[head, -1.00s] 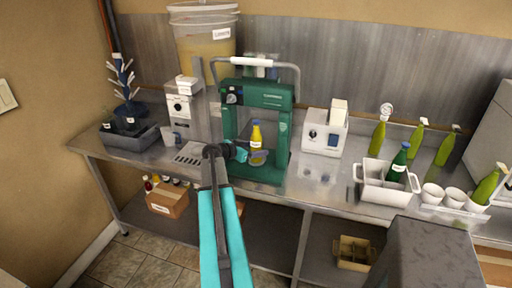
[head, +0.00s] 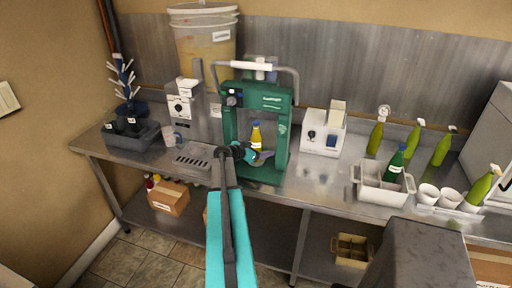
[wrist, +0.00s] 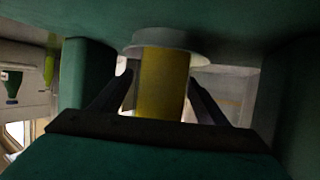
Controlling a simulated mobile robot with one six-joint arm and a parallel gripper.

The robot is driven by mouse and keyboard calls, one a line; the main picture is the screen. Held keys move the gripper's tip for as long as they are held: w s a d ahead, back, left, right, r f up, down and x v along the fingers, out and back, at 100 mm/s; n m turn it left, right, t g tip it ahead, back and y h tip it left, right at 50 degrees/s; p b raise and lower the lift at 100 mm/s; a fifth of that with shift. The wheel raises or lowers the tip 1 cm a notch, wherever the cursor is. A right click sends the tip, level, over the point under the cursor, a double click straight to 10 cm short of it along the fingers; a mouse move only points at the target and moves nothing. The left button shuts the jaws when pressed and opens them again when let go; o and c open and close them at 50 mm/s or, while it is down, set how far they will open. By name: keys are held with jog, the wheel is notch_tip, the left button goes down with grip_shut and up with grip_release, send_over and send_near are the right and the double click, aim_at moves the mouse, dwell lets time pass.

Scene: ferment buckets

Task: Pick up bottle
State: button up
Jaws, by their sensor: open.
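A yellow bottle (head: 255,136) with a pale label stands upright inside the green press-like machine (head: 228,128) on the counter. My gripper (head: 262,157) reaches into the machine's opening at the bottle's lower part. In the wrist view the two dark fingers of my gripper (wrist: 160,88) are spread, one on each side of the yellow bottle (wrist: 163,85). Small gaps seem to show between fingers and bottle. One end of the bottle meets a pale round disc (wrist: 165,44).
The machine's green posts (wrist: 88,85) flank the gripper closely. A white box device (head: 322,135) and a grey divided crate (head: 385,188) with a green bottle stand to the right. A coffee-machine-like unit (head: 182,105) stands left.

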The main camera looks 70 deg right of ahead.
dwell(0.3)
grip_shut()
jog(key=shift+r, duration=0.2)
jog(key=shift+r+b, duration=1.2)
jog(key=shift+r, duration=0.15)
jog(key=a+r+b, duration=0.2)
jog(key=a+b, duration=0.4)
jog(key=a, duration=1)
jog(key=shift+s, duration=0.4)
